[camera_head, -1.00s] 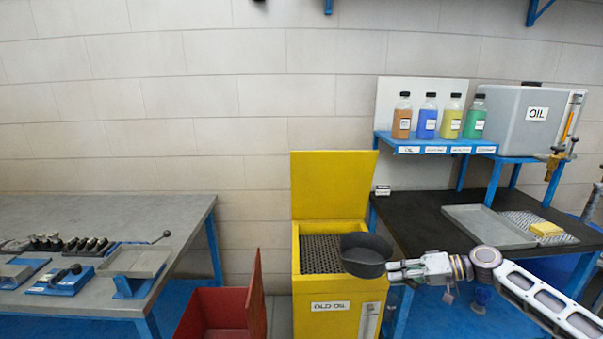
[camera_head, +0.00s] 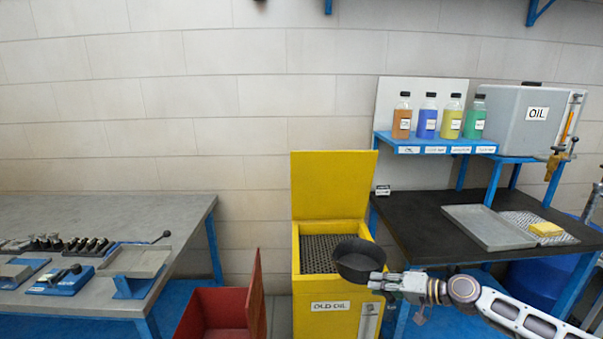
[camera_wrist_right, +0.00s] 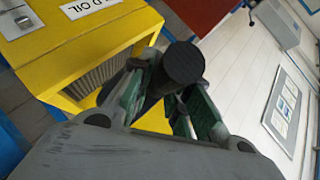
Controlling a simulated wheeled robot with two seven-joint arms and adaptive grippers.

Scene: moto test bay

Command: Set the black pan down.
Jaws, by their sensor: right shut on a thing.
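The black pan (camera_head: 358,262) is a round, deep dish. In the head view it is at the front right corner of the yellow old-oil bin (camera_head: 325,280), overlapping the grate's right side. My right gripper (camera_head: 384,281) comes in from the right and is shut on the pan at its right side. In the right wrist view the gripper (camera_wrist_right: 178,105) closes around a dark round part of the pan (camera_wrist_right: 183,65), with the yellow bin beyond. I cannot tell whether the pan touches the bin. My left gripper is not in view.
The bin's yellow lid (camera_head: 333,184) stands open behind its black grate (camera_head: 325,250). A red box (camera_head: 222,305) is left of the bin. The black-topped bench (camera_head: 425,222) at right holds a grey tray (camera_head: 485,228) and a yellow sponge-like block (camera_head: 546,229). Several bottles stand on the blue shelf (camera_head: 440,149).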

